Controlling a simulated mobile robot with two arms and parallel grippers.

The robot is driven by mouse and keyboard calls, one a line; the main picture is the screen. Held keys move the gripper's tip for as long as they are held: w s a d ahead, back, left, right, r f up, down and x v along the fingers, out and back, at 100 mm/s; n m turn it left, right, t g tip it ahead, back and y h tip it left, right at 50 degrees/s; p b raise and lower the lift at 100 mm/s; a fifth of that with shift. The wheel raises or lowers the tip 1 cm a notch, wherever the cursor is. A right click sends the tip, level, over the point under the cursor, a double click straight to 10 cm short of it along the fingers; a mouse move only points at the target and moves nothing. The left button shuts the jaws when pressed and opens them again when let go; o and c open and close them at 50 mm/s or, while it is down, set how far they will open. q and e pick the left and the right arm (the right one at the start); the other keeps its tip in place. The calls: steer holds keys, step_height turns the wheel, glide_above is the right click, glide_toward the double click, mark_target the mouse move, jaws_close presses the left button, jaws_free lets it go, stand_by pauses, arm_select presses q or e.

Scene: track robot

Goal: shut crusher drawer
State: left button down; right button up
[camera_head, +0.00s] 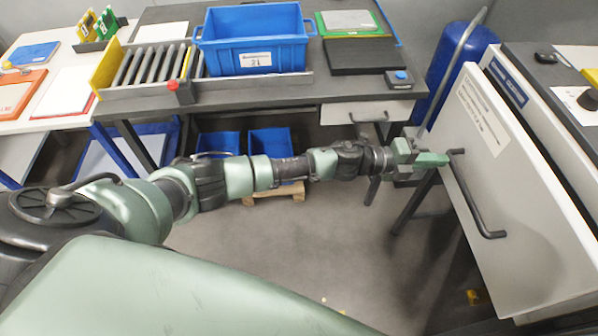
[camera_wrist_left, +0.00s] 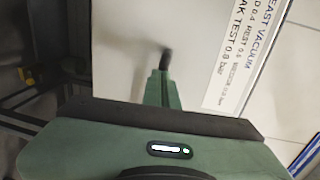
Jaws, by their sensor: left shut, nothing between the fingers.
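A large light-grey front panel (camera_head: 535,215) with a printed label (camera_head: 482,115) stands at the right, below a machine top. I take it for the crusher drawer, but no marking I can read says so. It has a long dark bar handle (camera_head: 468,195). My left gripper (camera_head: 440,160) is shut and empty, its green fingertips at the handle's upper end. In the left wrist view the shut fingers (camera_wrist_left: 160,88) point at the grey panel (camera_wrist_left: 120,45), with the dark handle end (camera_wrist_left: 166,58) just past the tips. Whether they touch is unclear. My right gripper is not in view.
A dark table (camera_head: 270,95) at the back holds a blue crate (camera_head: 240,58), a roller track (camera_head: 150,64) and a small button box (camera_head: 400,79). A small drawer (camera_head: 340,114) is under it. A blue cylinder (camera_head: 455,65) stands behind the panel. The floor (camera_head: 290,235) below my arm is open.

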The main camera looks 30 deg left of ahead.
arm_select(q)
steer(key=shift+w+d+r, duration=0.1)
steer(key=shift+w+d, duration=0.3)
steer(key=shift+d, duration=0.2)
steer(key=shift+w+d+r, duration=0.1)
steer(key=shift+w+d, duration=0.25)
steer(key=shift+d, duration=0.2)
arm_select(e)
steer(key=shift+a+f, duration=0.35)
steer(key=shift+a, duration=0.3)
arm_select(q)
steer(key=shift+b, duration=0.3)
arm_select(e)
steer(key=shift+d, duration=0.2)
